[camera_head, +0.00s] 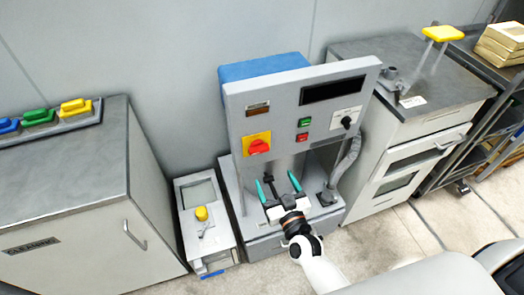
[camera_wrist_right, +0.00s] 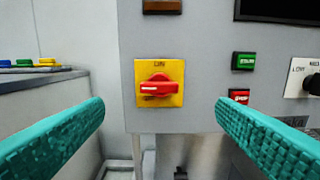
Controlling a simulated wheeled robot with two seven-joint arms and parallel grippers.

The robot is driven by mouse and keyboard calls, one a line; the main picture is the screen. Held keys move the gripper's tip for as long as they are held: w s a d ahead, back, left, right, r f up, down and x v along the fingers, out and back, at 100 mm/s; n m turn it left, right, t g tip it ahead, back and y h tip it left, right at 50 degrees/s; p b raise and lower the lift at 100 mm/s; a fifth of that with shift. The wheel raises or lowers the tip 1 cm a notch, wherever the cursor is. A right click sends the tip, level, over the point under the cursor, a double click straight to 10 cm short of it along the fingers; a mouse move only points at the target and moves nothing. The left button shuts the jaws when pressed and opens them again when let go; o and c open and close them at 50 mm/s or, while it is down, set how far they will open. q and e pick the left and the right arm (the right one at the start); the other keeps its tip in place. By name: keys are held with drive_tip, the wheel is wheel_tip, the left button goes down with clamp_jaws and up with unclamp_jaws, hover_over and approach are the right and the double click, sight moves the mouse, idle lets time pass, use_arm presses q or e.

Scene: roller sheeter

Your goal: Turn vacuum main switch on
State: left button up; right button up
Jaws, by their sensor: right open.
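The main switch is a red rotary knob (camera_head: 258,146) on a yellow plate on the front of the grey machine panel (camera_head: 290,103). In the right wrist view the red knob (camera_wrist_right: 158,86) lies level, with a white mark at its left end. My right gripper (camera_head: 275,178) is open and empty, with teal fingers, below and in front of the panel. In the right wrist view the knob is centred between and above the fingertips (camera_wrist_right: 160,104), apart from both. My left gripper is not in view.
A green button (camera_head: 304,122), a red button (camera_head: 302,137) and a black selector knob (camera_head: 347,122) sit right of the switch. A dark display (camera_head: 333,90) is above them. Cabinets (camera_head: 65,170) stand left and right (camera_head: 420,130). A small unit with a yellow knob (camera_head: 201,213) stands lower left.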

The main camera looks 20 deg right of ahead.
sight(260, 151)
drive_tip(key=w, duration=1.1)
drive_tip(key=shift+w+a+f+p, duration=0.1)
drive_tip(key=shift+w+a+p, duration=0.15)
drive_tip(key=shift+p, duration=0.1)
drive_tip(key=shift+s, duration=0.1)
drive_tip(key=c, duration=1)
